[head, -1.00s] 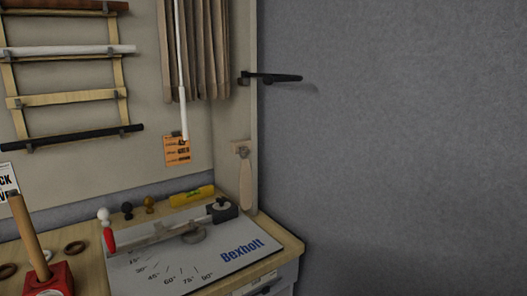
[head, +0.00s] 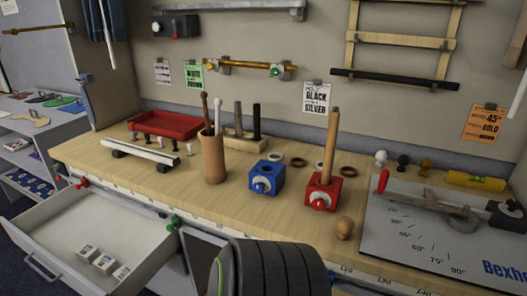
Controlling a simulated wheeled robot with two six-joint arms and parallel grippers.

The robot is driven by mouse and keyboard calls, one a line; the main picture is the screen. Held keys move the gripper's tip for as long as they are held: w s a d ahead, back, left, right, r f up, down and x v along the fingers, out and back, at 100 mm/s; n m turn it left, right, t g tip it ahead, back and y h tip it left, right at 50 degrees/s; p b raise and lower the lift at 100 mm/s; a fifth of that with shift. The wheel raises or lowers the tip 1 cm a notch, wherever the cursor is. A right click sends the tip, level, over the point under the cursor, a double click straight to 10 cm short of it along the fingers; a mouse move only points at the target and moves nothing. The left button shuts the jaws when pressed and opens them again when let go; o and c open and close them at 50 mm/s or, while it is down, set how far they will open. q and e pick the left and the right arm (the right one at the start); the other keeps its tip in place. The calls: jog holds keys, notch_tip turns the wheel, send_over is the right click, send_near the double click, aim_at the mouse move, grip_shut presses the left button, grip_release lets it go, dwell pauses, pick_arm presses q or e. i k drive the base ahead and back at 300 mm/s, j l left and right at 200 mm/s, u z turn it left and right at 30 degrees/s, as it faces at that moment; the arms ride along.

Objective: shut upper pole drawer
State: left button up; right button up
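A pale drawer (head: 95,226) stands open at the lower left, pulled out from under the wooden bench. Neither of my grippers shows in the head view. A dark ribbed part, apparently of my own body, covers the bottom middle, to the right of the drawer.
The wooden bench (head: 228,198) holds a brown cup with sticks (head: 213,158), a red tray (head: 165,125), a blue block (head: 266,178), a red block with an upright pole (head: 322,189) and an angle board (head: 420,235). A dark opening (head: 205,250) lies right of the drawer. Shelves stand at far left.

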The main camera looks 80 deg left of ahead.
aim_at(51, 232)
jog(key=u, duration=4.5)
